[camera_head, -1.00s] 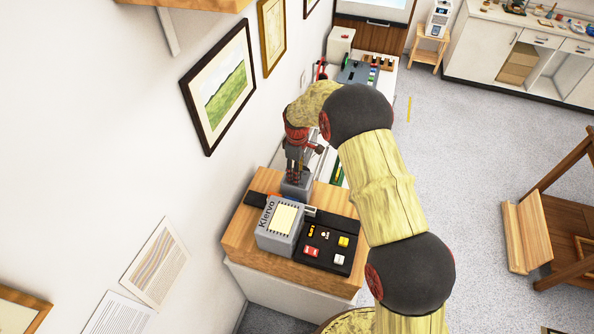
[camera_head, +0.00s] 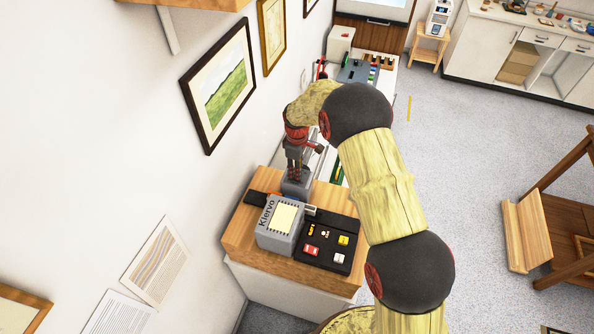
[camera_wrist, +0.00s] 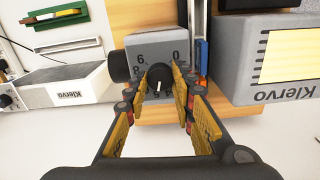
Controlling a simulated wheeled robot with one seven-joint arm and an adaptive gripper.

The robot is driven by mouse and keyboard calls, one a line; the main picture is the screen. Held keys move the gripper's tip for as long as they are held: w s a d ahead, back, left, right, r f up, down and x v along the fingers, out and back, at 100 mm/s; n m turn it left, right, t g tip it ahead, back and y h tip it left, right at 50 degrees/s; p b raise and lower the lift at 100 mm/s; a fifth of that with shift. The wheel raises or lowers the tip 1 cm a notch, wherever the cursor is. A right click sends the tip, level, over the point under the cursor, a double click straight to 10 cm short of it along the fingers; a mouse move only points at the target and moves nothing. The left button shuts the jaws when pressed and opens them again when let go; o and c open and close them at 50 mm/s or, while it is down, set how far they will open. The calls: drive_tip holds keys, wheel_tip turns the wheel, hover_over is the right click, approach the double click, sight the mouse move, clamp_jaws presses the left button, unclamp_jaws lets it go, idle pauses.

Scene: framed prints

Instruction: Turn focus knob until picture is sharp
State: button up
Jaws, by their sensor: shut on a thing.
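A black focus knob (camera_wrist: 159,79) with a white pointer line sits on the front of a grey box (camera_wrist: 143,45) marked with numbers around the dial. In the head view my gripper (camera_head: 296,172) reaches down to the grey box (camera_head: 297,188), and the knob is hidden there. A grey Klervo unit (camera_head: 275,240) stands beside it with a pale yellow panel (camera_head: 284,217). I can make out no picture on that panel.
The units stand on a wooden-topped cabinet (camera_head: 235,242). A black tray (camera_head: 322,257) with small coloured pieces lies beside the Klervo unit. A wall with framed prints (camera_head: 221,87) is close at left. Grey floor (camera_head: 470,150) is open at right.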

drive_tip(key=shift+m+b, duration=0.3)
drive_tip(key=shift+b, duration=0.1)
clamp_jaws()
drive_tip(key=m+b, duration=0.3)
drive_tip(key=shift+f+m, duration=0.1)
drive_tip(key=shift+m, duration=0.3)
drive_tip(key=m+b, duration=0.2)
drive_tip(key=m, duration=0.3)
drive_tip(key=shift+m, duration=0.3)
drive_tip(key=o, duration=1)
unclamp_jaws()
drive_tip(key=shift+o, duration=0.3)
